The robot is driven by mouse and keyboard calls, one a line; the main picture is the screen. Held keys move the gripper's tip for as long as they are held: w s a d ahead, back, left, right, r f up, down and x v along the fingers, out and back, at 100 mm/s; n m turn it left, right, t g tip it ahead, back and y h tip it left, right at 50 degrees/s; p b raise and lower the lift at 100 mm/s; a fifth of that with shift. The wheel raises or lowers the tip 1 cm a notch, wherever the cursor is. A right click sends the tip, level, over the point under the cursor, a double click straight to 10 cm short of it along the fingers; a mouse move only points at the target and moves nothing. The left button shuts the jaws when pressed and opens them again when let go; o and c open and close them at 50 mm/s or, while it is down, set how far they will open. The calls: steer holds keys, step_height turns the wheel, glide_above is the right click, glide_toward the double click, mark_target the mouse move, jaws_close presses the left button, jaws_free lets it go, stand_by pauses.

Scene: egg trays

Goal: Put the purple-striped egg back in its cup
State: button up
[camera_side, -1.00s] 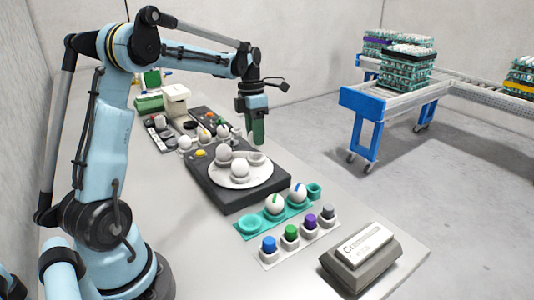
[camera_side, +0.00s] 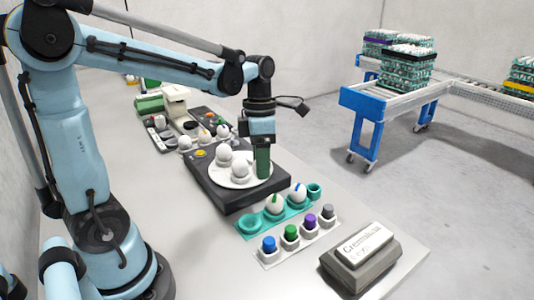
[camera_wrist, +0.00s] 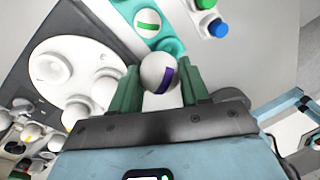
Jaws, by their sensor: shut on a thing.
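The purple-striped egg (camera_wrist: 153,68) is white with a purple band and sits between the green fingers of my gripper (camera_wrist: 157,84) in the wrist view. My gripper is shut on it. In the side view my gripper (camera_side: 263,162) points down at the right part of the white round plate; the egg is hidden there by the fingers. The teal cup tray (camera_side: 284,217) holds a green-striped egg (camera_side: 275,204) and a blue-striped egg (camera_side: 298,193) in its middle cups. Its left end cup (camera_side: 250,223) and right end cup (camera_side: 314,190) look empty.
A labelled grey block (camera_side: 361,263) lies at front right. More eggs stand behind the plate.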

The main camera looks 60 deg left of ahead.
steer(key=shift+m, duration=0.8)
steer(key=shift+s+d+f, duration=0.25)
steer(key=shift+s+f, duration=0.5)
steer(key=shift+f, duration=0.8)
steer(key=shift+s+d+f, duration=0.25)
steer(key=shift+s+f, duration=0.5)
steer(key=shift+f, duration=0.85)
steer(key=shift+s+d+f, duration=0.25)
steer(key=shift+s+f, duration=0.5)
steer(key=shift+f, duration=0.8)
steer(key=shift+f, duration=0.6)
steer(key=o, duration=0.7)
steer(key=shift+o, duration=0.2)
step_height(320, 180, up, 12)
steer(key=w+a, duration=0.1)
steer(key=shift+a, duration=0.25)
